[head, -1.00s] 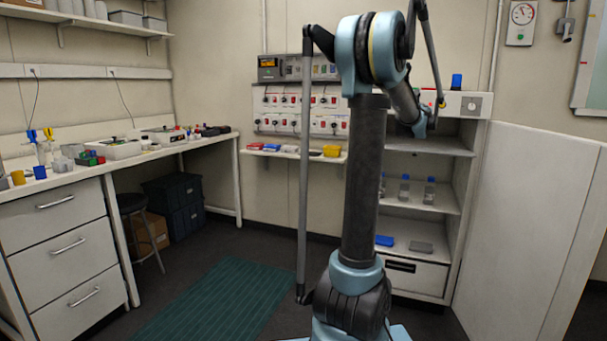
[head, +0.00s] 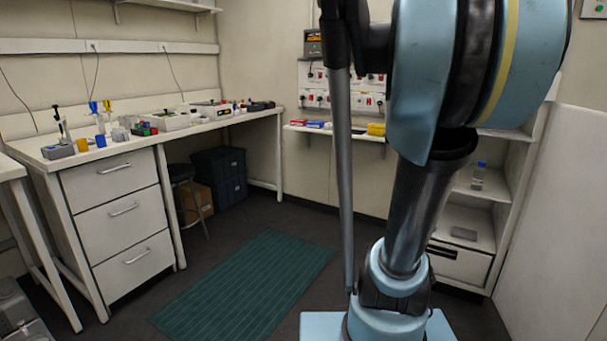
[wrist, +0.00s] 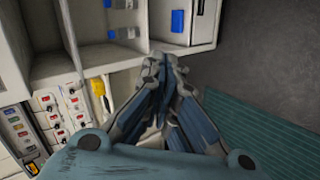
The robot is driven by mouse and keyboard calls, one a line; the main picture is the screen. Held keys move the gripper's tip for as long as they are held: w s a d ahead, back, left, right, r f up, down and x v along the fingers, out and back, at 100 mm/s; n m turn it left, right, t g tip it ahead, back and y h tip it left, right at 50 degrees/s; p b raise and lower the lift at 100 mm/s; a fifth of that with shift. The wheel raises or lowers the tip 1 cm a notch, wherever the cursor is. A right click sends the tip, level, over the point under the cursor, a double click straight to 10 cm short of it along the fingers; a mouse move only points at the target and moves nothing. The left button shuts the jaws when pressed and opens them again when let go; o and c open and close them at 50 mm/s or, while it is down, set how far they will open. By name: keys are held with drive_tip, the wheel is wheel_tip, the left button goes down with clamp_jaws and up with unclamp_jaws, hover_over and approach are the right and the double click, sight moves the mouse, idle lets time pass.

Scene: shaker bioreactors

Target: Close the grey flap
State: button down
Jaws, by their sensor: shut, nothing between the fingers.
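A tall, pale grey panel (head: 556,205) stands beside the open shelf unit (head: 484,218) at the right of the head view. It looks like a door standing open; I cannot tell for sure that it is the grey flap. The gripper is not visible in the head view, and no flap is clearly visible in the wrist view.
Blue-capped bottles (wrist: 122,33) stand on the shelves. A long bench (head: 120,150) runs along the left. A green mat (head: 246,288) lies on open floor.

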drive_tip(key=s+a+f+m+g+y, duration=0.3)
drive_tip(key=s+a+f+m, duration=0.2)
drive_tip(key=s+a+f, duration=0.6)
drive_tip(key=shift+s+a+f+y, duration=0.4)
drive_tip(key=shift+s+f, duration=0.05)
drive_tip(key=shift+s, duration=0.3)
drive_tip(key=c, duration=2.1)
unclamp_jaws()
drive_tip(key=s+a+f+m+g+y, duration=0.1)
drive_tip(key=s+a+f, duration=0.1)
drive_tip(key=s, duration=0.1)
drive_tip(key=s+a+f+m+g, duration=0.1)
drive_tip(key=s+a+f, duration=0.2)
drive_tip(key=s, duration=0.1)
drive_tip(key=s+a+f+m+g+y, duration=0.1)
drive_tip(key=s+a+f, duration=0.1)
drive_tip(key=s+f, duration=0.1)
drive_tip(key=shift+s+a+y, duration=0.25)
drive_tip(key=shift+s+y, duration=0.05)
drive_tip(key=shift+s, duration=0.25)
drive_tip(key=shift+c, duration=0.2)
drive_tip(key=o, duration=0.7)
drive_tip(key=shift+s+a, duration=0.15)
drive_tip(key=shift+s, duration=0.05)
drive_tip(key=shift+c, duration=0.8)
drive_tip(key=shift+d, duration=0.2)
